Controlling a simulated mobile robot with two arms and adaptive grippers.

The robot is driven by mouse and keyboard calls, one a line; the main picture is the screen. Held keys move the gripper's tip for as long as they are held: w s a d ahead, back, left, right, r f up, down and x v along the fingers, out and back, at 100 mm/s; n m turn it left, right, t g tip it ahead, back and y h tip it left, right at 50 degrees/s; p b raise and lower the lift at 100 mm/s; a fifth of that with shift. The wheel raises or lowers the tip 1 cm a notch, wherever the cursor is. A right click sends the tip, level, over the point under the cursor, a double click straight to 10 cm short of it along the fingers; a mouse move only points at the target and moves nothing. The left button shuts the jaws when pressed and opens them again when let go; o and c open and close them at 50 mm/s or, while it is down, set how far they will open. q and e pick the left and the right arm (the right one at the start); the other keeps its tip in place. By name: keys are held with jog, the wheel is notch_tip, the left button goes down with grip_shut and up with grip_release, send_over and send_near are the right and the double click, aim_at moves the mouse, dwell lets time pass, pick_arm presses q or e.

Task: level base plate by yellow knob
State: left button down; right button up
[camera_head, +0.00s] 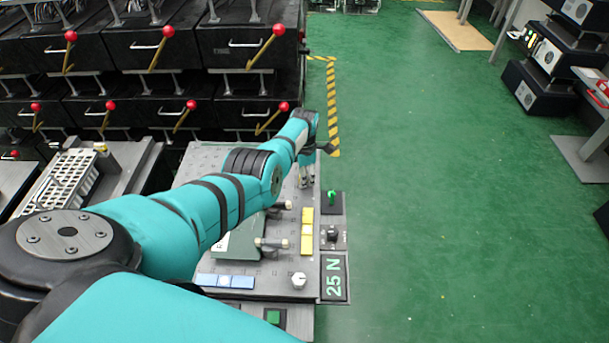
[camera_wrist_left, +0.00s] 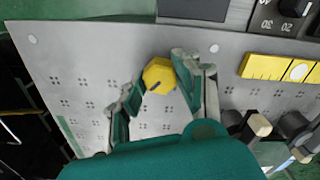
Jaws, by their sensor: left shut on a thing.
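The base plate (camera_head: 205,158) is a grey metal plate with small holes; it fills much of the left wrist view (camera_wrist_left: 75,65). The yellow knob (camera_wrist_left: 159,73) is a small faceted knob with a dark slot on top, standing near one edge of the plate. My left gripper (camera_wrist_left: 157,78) has its fingers on either side of the knob, shut on it. In the head view my left gripper (camera_head: 305,179) points down at the plate's far right part and hides the knob. A yellow level bar (camera_head: 307,217) with a white middle lies along the right edge. My right gripper is not in view.
Lever handles (camera_head: 270,243) stick out mid-plate. A strip with a green switch (camera_head: 332,197) and a "25 N" display (camera_head: 333,277) runs along the right. Green floor lies beyond.

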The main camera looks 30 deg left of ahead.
pick_arm(q)
jog(key=shift+n, duration=0.8)
jog(key=shift+a, duration=0.1)
jog(key=c, duration=0.9)
grip_release()
jog(key=shift+c, duration=0.2)
jog(key=shift+r, duration=0.1)
notch_tip(320, 180, up, 12)
